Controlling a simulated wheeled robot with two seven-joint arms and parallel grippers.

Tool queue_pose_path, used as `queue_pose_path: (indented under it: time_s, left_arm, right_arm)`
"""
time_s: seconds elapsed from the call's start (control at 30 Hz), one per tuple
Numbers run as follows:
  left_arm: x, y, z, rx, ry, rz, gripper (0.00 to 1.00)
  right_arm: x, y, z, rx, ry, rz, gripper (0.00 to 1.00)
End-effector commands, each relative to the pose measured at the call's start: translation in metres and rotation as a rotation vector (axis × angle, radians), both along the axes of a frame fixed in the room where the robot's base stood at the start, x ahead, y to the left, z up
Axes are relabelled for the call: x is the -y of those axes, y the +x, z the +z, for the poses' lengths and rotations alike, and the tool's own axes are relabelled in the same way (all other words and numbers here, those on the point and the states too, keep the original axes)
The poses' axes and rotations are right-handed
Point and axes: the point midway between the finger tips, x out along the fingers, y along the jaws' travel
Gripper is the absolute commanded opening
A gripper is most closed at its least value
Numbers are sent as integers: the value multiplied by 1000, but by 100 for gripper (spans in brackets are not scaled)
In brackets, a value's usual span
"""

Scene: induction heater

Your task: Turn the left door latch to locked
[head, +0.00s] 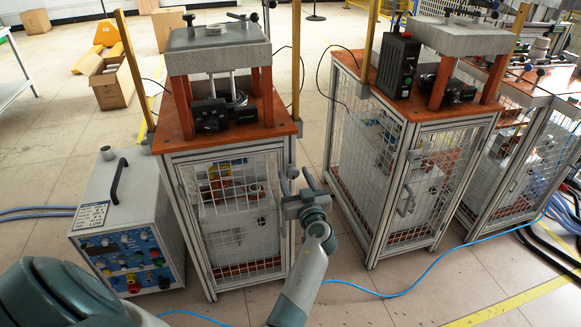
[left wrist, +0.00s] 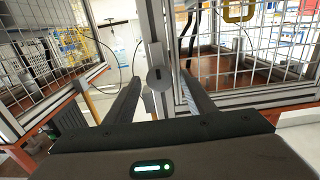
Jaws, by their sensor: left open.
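The left cabinet (head: 232,212) has a white mesh door in an aluminium frame. The door latch (left wrist: 158,78), a small grey rounded plate with a dark slot, sits on the frame post in the left wrist view. My left gripper (head: 298,182) is at the cabinet's front right edge in the head view, where the latch cannot be made out clearly. In the left wrist view, the open fingers of my left gripper (left wrist: 160,84) stand on either side of the latch, with visible gaps. I cannot tell whether they reach its depth. My right gripper is not in view.
A second mesh cabinet (head: 392,175) stands to the right, with a door handle (head: 405,201). A grey control box (head: 125,222) stands left of the left cabinet. A blue cable (head: 430,272) crosses the floor. Open floor lies between the cabinets.

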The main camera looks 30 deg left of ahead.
Motion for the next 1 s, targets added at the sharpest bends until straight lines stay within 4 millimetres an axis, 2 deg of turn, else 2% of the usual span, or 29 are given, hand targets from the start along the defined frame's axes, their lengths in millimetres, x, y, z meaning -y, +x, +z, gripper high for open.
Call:
queue_pose_path:
  time_s: [0.2, 0.47, 0.63, 1.0]
  left_arm:
    - [2, -1, 0, -1, 1, 1, 50]
    - [2, -1, 0, -1, 1, 1, 50]
    - [2, -1, 0, -1, 1, 1, 10]
    - [2, -1, -1, -23, 19, 1, 10]
  right_arm:
    - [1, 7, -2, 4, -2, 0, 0]
    - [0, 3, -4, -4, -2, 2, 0]
    - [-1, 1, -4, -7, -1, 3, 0]
    - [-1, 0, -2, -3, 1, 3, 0]
